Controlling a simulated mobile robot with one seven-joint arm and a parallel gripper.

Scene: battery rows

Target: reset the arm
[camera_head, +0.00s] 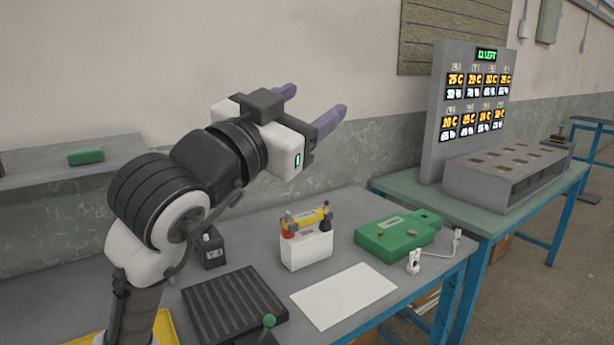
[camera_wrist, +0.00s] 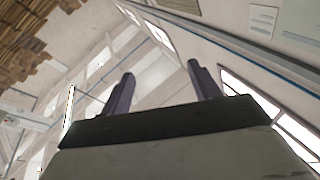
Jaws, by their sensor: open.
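My arm is raised over the left part of the grey workbench (camera_head: 240,262) in the head view. My gripper (camera_head: 315,105) is up in front of the wall, with its two purple-grey fingers apart and nothing between them. In the wrist view my gripper (camera_wrist: 162,85) also shows both fingers spread and empty, against the upper walls, windows and ceiling of the room. No object touches the fingers.
On the bench stand a white battery (camera_head: 306,247) with a yellow top piece, a green device (camera_head: 398,232), a white sheet (camera_head: 343,295), a dark ribbed tray (camera_head: 232,303) and a small black box (camera_head: 211,250). A display panel (camera_head: 475,105) and slotted rack (camera_head: 510,170) stand right. The air around my gripper is clear.

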